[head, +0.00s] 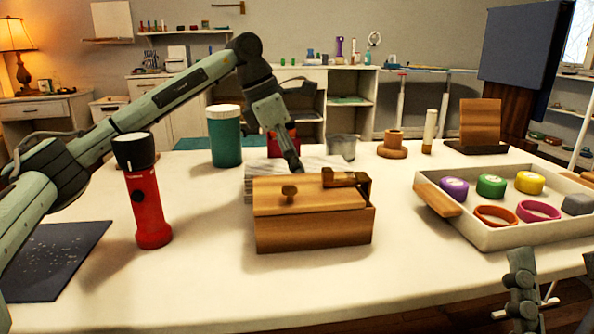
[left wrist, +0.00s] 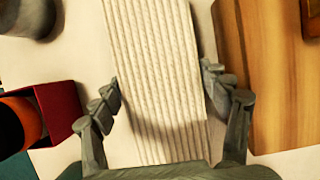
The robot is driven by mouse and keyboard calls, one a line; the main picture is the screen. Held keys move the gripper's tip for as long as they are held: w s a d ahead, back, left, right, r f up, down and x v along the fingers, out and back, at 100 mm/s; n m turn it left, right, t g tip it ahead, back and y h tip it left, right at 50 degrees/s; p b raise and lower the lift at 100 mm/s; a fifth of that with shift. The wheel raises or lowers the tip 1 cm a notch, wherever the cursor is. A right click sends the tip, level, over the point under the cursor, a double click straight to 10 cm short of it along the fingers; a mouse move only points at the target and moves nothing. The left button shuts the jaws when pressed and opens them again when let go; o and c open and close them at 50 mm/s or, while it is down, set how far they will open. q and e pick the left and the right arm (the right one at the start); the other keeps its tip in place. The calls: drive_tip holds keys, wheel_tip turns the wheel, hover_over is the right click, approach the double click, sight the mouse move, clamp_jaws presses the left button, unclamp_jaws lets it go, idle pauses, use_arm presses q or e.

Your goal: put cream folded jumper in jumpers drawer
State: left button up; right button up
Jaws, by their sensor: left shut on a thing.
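A cream ribbed folded thing, which looks like the jumper (left wrist: 160,70), lies between the fingers of my left gripper (left wrist: 162,95) in the left wrist view. The fingers press on its two long sides. In the head view the jumper (head: 248,185) lies on the white table behind a wooden box, which hides most of it. My left gripper (head: 292,160) reaches down to it there, its fingertips partly hidden. My right gripper (head: 555,258) is at the bottom right, fingers apart and empty. No jumpers drawer can be made out.
The wooden box (head: 315,232) stands close in front of the jumper. A red torch (head: 148,205) and a teal jar (head: 225,140) stand left, and a white tray (head: 500,238) with coloured items lies right. A grey cup (head: 342,147) is behind. The front table (head: 330,285) is clear.

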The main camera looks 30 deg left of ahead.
use_arm(q)
drive_tip(key=shift+f, duration=0.15)
drive_tip(key=o, duration=1.4)
